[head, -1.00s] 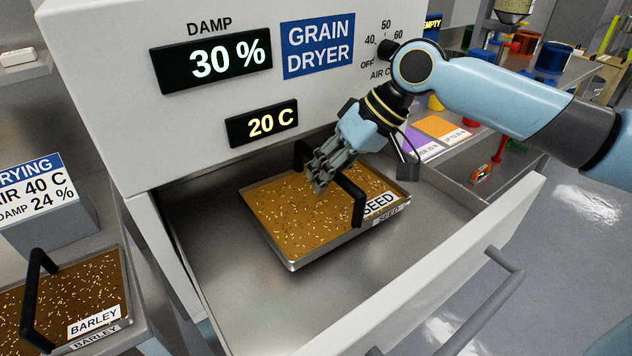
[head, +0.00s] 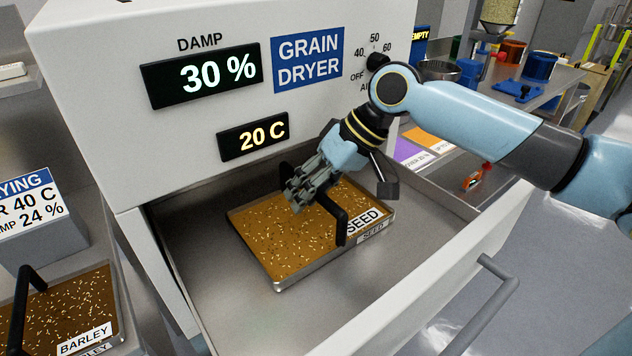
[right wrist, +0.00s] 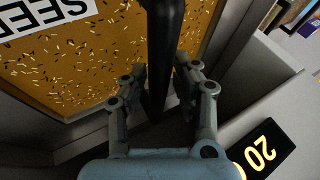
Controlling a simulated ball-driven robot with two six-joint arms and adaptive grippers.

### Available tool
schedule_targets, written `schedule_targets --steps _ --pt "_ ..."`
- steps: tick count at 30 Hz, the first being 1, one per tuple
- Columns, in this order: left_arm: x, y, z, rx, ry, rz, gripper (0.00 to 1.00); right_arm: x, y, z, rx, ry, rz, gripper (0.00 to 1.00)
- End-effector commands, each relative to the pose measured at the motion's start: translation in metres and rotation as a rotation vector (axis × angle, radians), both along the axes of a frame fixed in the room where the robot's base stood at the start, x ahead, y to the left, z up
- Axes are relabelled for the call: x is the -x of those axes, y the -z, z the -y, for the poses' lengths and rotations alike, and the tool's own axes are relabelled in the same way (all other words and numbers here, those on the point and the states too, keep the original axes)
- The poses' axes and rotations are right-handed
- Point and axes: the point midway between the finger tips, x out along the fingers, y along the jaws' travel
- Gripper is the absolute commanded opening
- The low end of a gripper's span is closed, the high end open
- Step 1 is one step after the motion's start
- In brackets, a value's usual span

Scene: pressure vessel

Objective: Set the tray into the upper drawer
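The tray of seed (head: 283,282), a shallow metal pan with brown grain, a SEED label and a black bar handle (head: 332,215), lies flat inside the pulled-out drawer (head: 400,275) of the grain dryer. My right gripper (head: 298,200) is at the handle, over the tray. In the right wrist view its fingers (right wrist: 158,85) straddle the black handle (right wrist: 163,50), with a small gap showing on the left side, so it looks partly open. The fingers hide part of the handle in the head view. My left gripper is not in view.
The dryer front (head: 90,130) rises close behind the drawer. A barley tray (head: 75,300) stands on a shelf at lower left, below a drying sign (head: 30,200). Bare drawer floor (head: 240,325) shows around the seed tray. A bench (head: 560,90) with containers is at upper right.

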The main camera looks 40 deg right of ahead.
Motion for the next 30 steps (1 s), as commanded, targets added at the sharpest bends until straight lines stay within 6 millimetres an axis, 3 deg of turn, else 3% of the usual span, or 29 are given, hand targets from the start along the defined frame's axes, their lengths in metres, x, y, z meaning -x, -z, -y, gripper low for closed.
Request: schedule_targets --steps 14,21,30 --pt "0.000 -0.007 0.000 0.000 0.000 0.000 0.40 0.029 -0.060 0.033 0.009 -0.005 -0.003 0.29" --pt "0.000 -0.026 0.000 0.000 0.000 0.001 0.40 0.041 -0.088 0.046 0.006 -0.002 -0.005 0.29" --pt "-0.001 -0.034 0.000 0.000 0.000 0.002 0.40 0.045 -0.097 0.051 0.001 0.000 -0.001 0.29"
